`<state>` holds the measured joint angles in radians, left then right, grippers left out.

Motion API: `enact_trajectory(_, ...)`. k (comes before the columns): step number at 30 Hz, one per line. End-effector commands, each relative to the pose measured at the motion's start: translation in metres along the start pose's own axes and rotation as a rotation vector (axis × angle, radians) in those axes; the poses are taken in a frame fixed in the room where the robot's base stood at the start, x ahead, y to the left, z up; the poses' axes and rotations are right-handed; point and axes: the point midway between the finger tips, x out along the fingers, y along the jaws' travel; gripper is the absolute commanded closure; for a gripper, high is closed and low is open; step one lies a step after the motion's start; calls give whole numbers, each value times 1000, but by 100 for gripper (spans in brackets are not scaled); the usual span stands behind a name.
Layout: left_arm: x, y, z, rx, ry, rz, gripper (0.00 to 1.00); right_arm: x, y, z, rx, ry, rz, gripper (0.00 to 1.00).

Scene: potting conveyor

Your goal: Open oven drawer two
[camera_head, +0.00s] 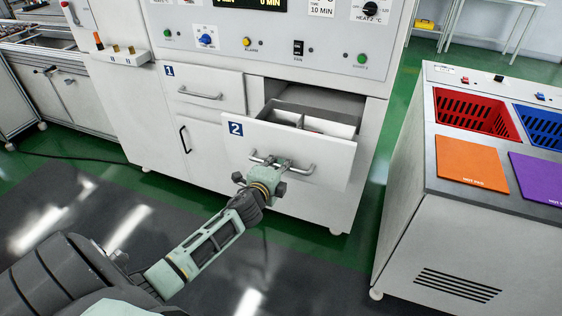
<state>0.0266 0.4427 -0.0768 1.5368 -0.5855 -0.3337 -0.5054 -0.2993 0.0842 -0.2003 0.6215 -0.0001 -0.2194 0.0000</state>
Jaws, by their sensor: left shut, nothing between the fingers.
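Oven drawer two (318,148), white with a blue "2" label, is pulled part way out of the oven (270,28). Its open top shows a divided inside. Its bar handle (300,168) runs across the front panel. My left gripper (270,172) is at the handle, shut, with nothing seen held between its fingers. The fingertips overlap the handle in the head view, and I cannot tell whether they touch it. My right gripper is not in view.
Drawer one (205,88) is closed, left of drawer two. A white cart (465,240) stands to the right with a red basket (475,112), a blue basket (545,127), an orange pad (470,165) and a purple pad (540,178). The floor before the oven is clear.

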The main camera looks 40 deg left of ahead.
Motion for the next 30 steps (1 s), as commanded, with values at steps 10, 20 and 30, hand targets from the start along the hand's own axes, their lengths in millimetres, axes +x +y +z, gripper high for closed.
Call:
enact_trajectory(10, 0, -4, 0, 0, 0, -7, 100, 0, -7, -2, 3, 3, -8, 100)
enact_trajectory(20, 0, -3, 0, 0, 0, -5, 75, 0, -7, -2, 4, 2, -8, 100)
enact_trajectory(30, 0, -2, 0, -1, 0, -4, 71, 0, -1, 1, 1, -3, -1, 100)
